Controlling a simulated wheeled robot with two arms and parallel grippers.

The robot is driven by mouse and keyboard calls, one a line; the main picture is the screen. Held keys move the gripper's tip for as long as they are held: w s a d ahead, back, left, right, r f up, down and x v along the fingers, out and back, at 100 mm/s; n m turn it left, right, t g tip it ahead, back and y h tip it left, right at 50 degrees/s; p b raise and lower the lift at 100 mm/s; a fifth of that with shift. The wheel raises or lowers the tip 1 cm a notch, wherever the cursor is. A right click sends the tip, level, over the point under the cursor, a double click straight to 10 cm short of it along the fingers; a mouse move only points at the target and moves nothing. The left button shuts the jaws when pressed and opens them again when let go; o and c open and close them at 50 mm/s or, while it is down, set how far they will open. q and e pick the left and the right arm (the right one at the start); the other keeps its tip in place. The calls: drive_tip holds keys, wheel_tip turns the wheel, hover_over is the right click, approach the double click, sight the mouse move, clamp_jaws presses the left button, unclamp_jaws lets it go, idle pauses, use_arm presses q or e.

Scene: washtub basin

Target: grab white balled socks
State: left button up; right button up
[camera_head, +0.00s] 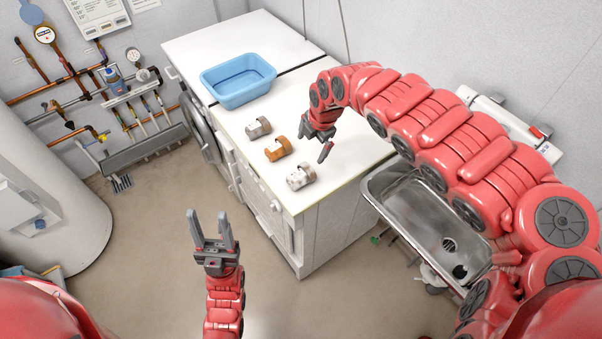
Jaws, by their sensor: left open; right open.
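Three small balled socks lie in a row on the white machine top. A greyish-white one (258,127) is farthest back, an orange-brown one (278,149) is in the middle, and a white one with grey marks (300,177) is nearest the front corner. My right gripper (314,140) is open and empty above the machine top, pointing down, just right of the orange-brown and white socks and apart from them. My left gripper (209,222) is open and empty, pointing up over the floor in front of the machines.
A blue basin (238,80) stands behind the socks on the machine tops (345,150). A metal sink (425,215) is at the right, partly behind my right arm. Pipes line the left wall, and a white tank (50,185) stands at the left. The floor between is clear.

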drive_tip(key=b, duration=0.9)
approach(304, 171)
drive_tip(key=p+x, duration=0.2)
drive_tip(key=x, duration=0.3)
drive_tip(key=shift+w+f, duration=0.1)
drive_tip(key=shift+f, duration=0.15)
drive_tip(key=shift+p+x, duration=0.85)
drive_tip(key=shift+x, duration=1.3)
drive_tip(key=shift+w+f, duration=0.15)
drive_tip(key=shift+f, duration=0.55)
drive_tip(key=c, duration=1.2)
drive_tip(key=shift+o, duration=0.2)
